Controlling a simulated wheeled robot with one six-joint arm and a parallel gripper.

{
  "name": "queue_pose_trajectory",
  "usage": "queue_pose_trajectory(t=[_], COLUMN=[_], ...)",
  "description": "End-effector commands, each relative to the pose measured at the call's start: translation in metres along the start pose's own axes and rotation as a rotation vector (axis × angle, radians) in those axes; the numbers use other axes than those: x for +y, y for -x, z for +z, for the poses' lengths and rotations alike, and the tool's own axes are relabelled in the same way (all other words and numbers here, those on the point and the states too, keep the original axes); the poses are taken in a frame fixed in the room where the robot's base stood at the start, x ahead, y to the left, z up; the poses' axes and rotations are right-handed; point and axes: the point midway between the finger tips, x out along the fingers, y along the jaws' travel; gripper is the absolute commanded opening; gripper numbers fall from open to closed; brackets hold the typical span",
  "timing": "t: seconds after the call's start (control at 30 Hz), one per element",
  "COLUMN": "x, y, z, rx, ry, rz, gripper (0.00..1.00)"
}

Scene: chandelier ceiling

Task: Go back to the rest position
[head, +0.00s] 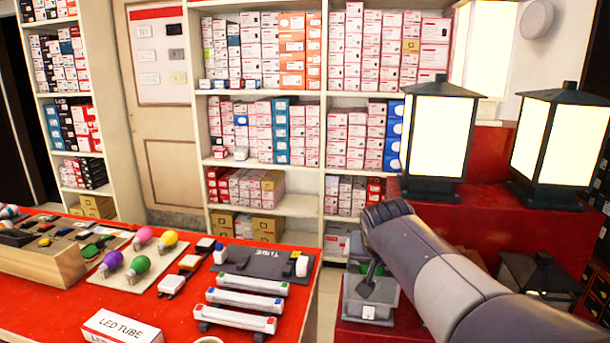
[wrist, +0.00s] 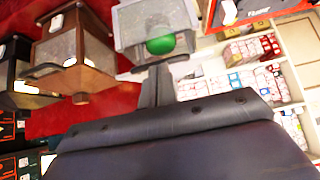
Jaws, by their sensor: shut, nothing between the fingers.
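The bulb is apart from the fingers.
Lanterns (head: 437,135) stand on the red stand close to my arm. A red table (head: 130,296) at left holds coloured bulbs (head: 139,265), tube lights (head: 245,301) and an LED tube box (head: 118,328). Shelves of boxes (head: 266,184) stand behind. A floor gap lies between table and stand.

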Motion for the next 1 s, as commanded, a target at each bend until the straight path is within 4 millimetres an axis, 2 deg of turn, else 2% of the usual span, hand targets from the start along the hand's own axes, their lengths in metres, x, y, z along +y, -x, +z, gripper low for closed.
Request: queue_pose_trajectory(t=[0.03, 0.6, 0.8, 1.0], x=[0.000, 0.000, 0.000, 0.000], y=[0.004, 0.012, 0.020, 0.024], z=[-0.006, -0.027, -0.040, -0.044], rx=[-0.010, -0.131, -0.130, -0.132], ry=[-0.001, -0.001, -0.001, -0.001], rz=[0.001, 0.000, -0.001, -0.001], gripper=[0.00, 0.00, 0.00, 0.00])
